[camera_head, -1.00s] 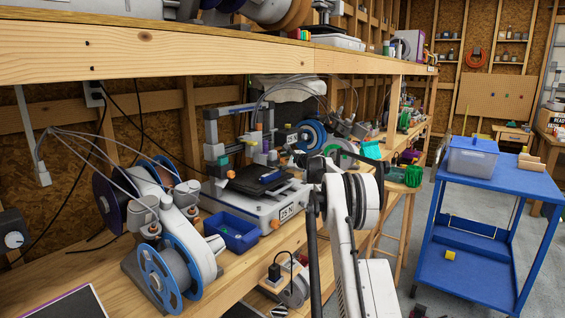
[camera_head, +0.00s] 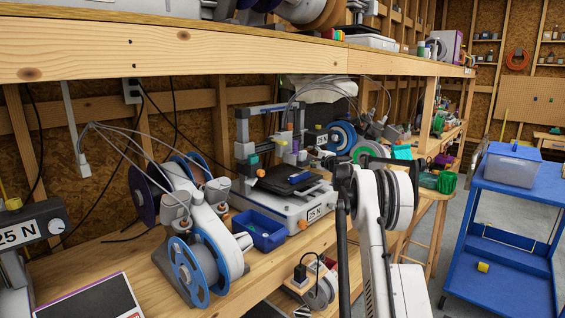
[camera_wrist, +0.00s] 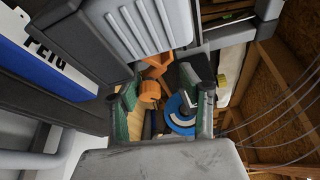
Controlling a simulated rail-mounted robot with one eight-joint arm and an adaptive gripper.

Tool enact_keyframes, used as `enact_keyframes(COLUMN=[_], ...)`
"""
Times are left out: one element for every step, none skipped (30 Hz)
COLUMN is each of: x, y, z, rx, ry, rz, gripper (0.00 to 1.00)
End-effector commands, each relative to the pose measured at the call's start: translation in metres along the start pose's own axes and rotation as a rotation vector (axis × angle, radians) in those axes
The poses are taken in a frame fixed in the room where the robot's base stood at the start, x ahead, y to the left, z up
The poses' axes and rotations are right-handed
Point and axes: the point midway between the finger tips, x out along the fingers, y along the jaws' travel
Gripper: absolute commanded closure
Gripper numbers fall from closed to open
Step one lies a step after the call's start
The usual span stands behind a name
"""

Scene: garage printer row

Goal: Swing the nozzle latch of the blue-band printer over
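A grey desktop printer (camera_head: 285,205) with a dark bed stands mid-bench in the head view. An orange lever-like part (camera_wrist: 152,80), which looks like the nozzle latch, shows beyond my fingers. My gripper (camera_wrist: 160,108) is open, its green-padded fingers apart with the orange part seen in the gap. I cannot tell whether they touch it. In the head view my arm hides the fingertips.
A blue bin (camera_head: 262,232) and a spool stand (camera_head: 205,262) sit on the bench left of the printer. A wooden shelf (camera_head: 250,60) runs overhead.

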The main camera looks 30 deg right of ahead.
Motion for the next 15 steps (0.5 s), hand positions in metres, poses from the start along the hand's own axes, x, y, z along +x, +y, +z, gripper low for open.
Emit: enact_keyframes(x=[0.0,-0.001,-0.001,-0.001,-0.001,-0.002,-0.002,-0.002,-0.002,-0.003,-0.003,-0.003,-0.003,-0.004,-0.004], y=[-0.001,-0.002,-0.003,-0.004,-0.005,-0.006,-0.007,-0.008,-0.009,-0.01,-0.01,-0.011,-0.012,-0.013,-0.014], z=[0.001,0.001,0.002,0.003,0.003,0.004,0.004,0.005,0.005,0.006,0.007,0.007,0.008,0.009,0.01], rx=[-0.025,-0.042,-0.066,-0.083,-0.1,-0.123,-0.14,-0.157,-0.18,-0.197,-0.214,-0.236,-0.254,-0.27,-0.294], ry=[0.0,0.001,0.001,0.001,0.001,0.001,0.001,0.001,0.001,0.001,0.001,0.001,0.001,0.001,0.001], rz=[-0.011,-0.018,-0.028,-0.035,-0.042,-0.052,-0.058,-0.066,-0.075,-0.082,-0.089,-0.099,-0.105,-0.113,-0.122], gripper=[0.61,0.61,0.61,0.61,0.61,0.61,0.61,0.61,0.61,0.61,0.61,0.61,0.61,0.61,0.61])
